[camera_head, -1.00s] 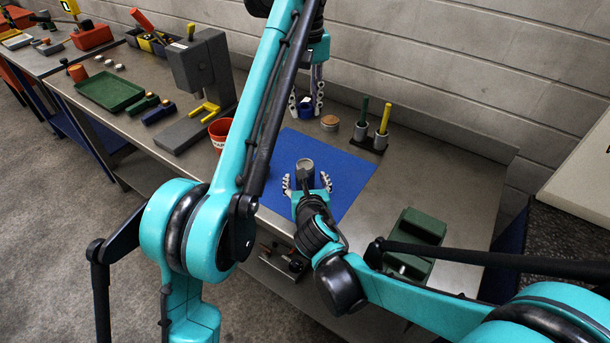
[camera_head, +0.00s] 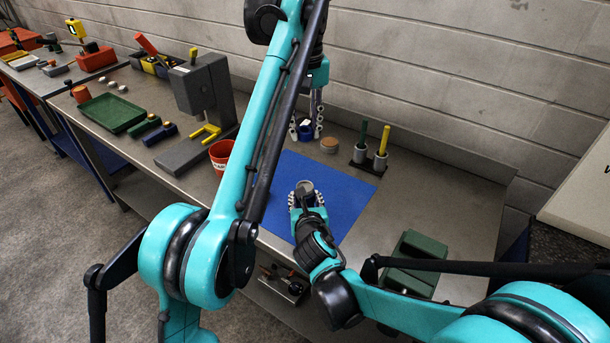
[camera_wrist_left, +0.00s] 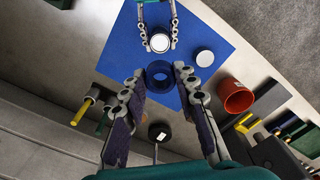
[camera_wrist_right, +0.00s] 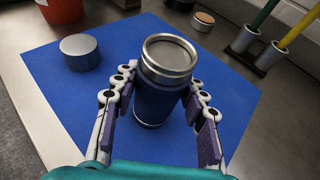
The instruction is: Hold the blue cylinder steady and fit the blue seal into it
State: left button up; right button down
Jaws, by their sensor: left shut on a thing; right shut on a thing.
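The blue cylinder (camera_wrist_right: 160,100), dark blue with a silver rim, stands upright on the blue mat (camera_head: 345,205). It also shows in the left wrist view (camera_wrist_left: 160,43). My right gripper (camera_head: 307,200) is shut on its sides; its fingers show on both sides of the cylinder in the right wrist view (camera_wrist_right: 160,103). The blue seal (camera_wrist_left: 160,74), a ring with an open middle, is between the fingertips of my left gripper (camera_wrist_left: 153,80), which is shut on it. In the head view the seal (camera_head: 305,132) is behind the cylinder, apart from it.
A silver round cap (camera_wrist_right: 80,52) lies on the mat. A cork-topped round piece (camera_head: 329,145) and a holder with green and yellow rods (camera_head: 370,155) stand behind the mat. A red cup (camera_head: 221,155) and a grey press (camera_head: 200,100) are left. A green block (camera_head: 415,260) lies right.

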pick_arm(q)
jog(key=shift+f, duration=0.15)
jog(key=n, duration=0.2)
send_over(305, 181)
jog(key=s, duration=0.2)
notch_tip(305, 181, down, 10)
jog(key=shift+f, duration=0.25)
notch_tip(305, 181, down, 5)
jog(key=shift+r, duration=0.15)
jog(key=shift+s+f, duration=0.1)
jog(key=shift+f, duration=0.45)
jog(key=shift+c, duration=0.7)
pick_arm(e)
jog(key=shift+s+r, duration=0.1)
pick_arm(q)
jog(key=o, duration=1)
jog(key=shift+r, duration=0.15)
